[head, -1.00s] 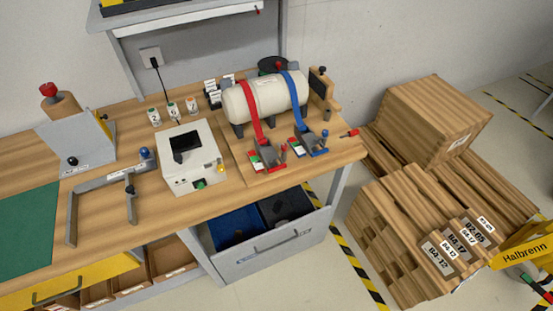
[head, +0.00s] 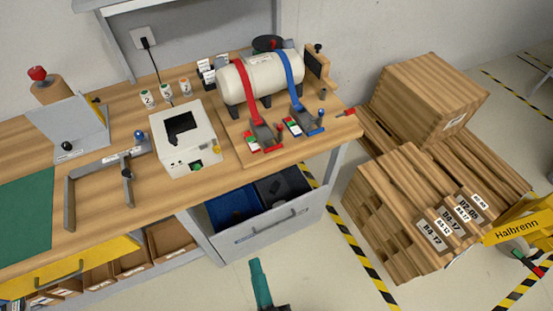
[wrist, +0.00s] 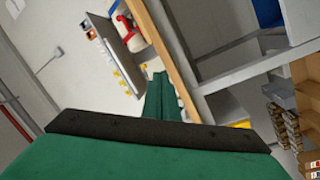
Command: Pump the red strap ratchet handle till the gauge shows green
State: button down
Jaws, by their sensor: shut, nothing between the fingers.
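The red strap (head: 243,92) runs over a cream tank (head: 262,78) on the workbench, down to a dark ratchet with red parts (head: 266,136) at the board's front. A small gauge plate with green, white and red areas (head: 250,143) is beside this ratchet; its reading is too small to tell. A blue strap (head: 288,68) and blue ratchet (head: 306,121) are to the right. My gripper (head: 257,266), green, is shut and empty, below and in front of the bench, well apart from the ratchet. It shows in the wrist view (wrist: 163,82).
A white box with a green button (head: 187,140) stands left of the tank board. An open drawer with blue and dark bins (head: 283,225) juts out under the bench, between my gripper and the ratchets. Wooden crates (head: 425,210) stand at the right.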

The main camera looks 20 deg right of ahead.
jog(key=w+d+n+t+h, duration=0.1)
jog(key=w+d+n+t, duration=0.3)
jog(key=w+d+n, duration=0.55)
jog(key=n+t+y, duration=0.2)
jog(key=n+y, duration=0.2)
jog(key=n, duration=1.4)
send_near(278, 166)
notch_tip(278, 166, up, 2)
jog(key=x, duration=1)
jog(key=shift+w+d+r, duration=0.1)
jog(key=shift+r, duration=0.05)
jog(key=shift+r, duration=0.8)
notch_tip(278, 166, up, 6)
jog(key=shift+f, duration=0.15)
jog(key=w+r, duration=0.1)
jog(key=r, duration=0.1)
jog(key=w+r, duration=0.1)
jog(key=r, duration=0.2)
jog(key=shift+w+r, duration=0.7)
jog(key=shift+r, duration=0.05)
